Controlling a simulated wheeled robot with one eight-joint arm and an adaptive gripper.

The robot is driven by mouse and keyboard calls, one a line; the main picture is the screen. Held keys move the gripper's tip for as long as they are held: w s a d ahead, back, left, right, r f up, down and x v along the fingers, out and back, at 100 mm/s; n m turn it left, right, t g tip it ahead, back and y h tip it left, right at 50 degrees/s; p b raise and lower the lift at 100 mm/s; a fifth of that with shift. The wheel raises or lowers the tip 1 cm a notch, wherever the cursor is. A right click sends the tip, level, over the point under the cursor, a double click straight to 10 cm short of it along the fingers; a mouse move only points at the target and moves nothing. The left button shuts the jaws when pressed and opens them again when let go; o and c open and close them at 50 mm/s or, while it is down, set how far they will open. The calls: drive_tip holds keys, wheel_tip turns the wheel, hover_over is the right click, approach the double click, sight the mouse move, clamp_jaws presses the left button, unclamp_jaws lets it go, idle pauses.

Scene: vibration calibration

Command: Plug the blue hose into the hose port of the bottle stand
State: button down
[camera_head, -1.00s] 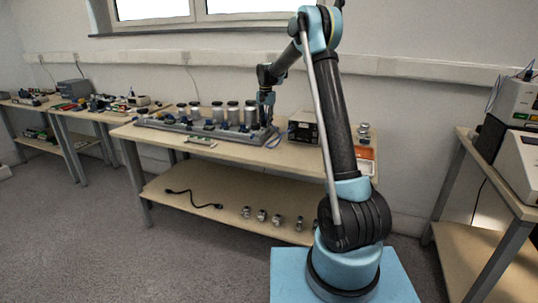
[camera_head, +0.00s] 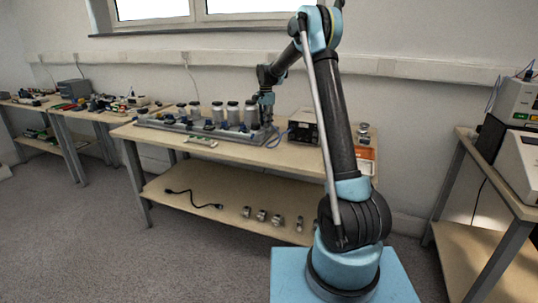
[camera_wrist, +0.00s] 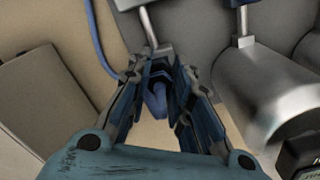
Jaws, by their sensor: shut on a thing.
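The blue hose (camera_wrist: 98,38) runs down the left of the wrist view and ends in a blue plug (camera_wrist: 158,98). My gripper (camera_wrist: 160,70) is shut on this plug, with one finger on each side. A thin metal port stub (camera_wrist: 149,28) of the grey bottle stand (camera_wrist: 184,22) lies just beyond the fingertips, in line with the plug. I cannot tell whether plug and stub touch. In the head view, my gripper (camera_head: 265,101) is at the right end of the bottle stand (camera_head: 160,126), where the plug is too small to see.
A row of metal bottles (camera_head: 232,113) with dark caps stands on the stand, and one bottle (camera_wrist: 262,85) is close to the right finger. A dark box (camera_head: 303,127) stands right of the stand. The bench (camera_head: 225,152) has bare room along its front.

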drive_tip(key=c, duration=1.4)
unclamp_jaws()
drive_tip(key=shift+o, duration=0.2)
drive_tip(key=shift+r, duration=0.1)
drive_tip(key=shift+r, duration=2.4)
drive_tip(key=shift+r, duration=0.1)
